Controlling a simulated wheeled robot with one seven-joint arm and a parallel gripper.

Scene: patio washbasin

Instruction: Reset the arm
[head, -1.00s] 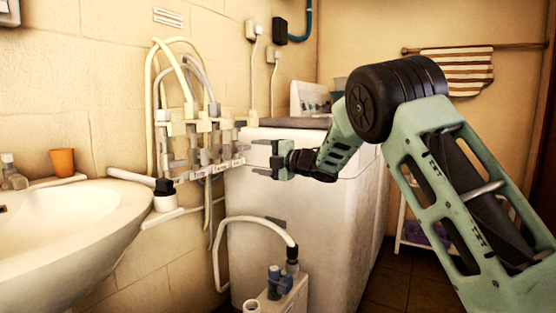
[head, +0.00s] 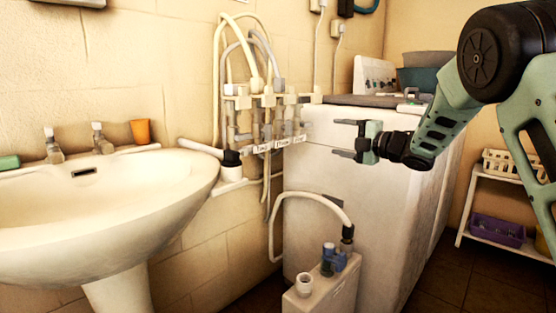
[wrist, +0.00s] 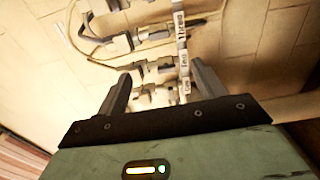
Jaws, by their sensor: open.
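My gripper (head: 345,139) is open and empty, in front of the white washing machine (head: 345,180) in the head view. Its two fingers point left, toward the pipe rack (head: 265,120) with labelled valves on the wall. The fingers appear apart from the rack. In the wrist view my gripper (wrist: 160,88) shows two spread fingers with nothing between them but the rack beyond. The labelled strip (wrist: 183,55) of the rack lies past the fingertips there.
A white washbasin (head: 110,200) with taps and an orange cup (head: 140,131) stands at left. A low white box (head: 320,295) with a hose and blue fittings stands in front of the machine. A shelf with a purple basket (head: 497,230) is at right.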

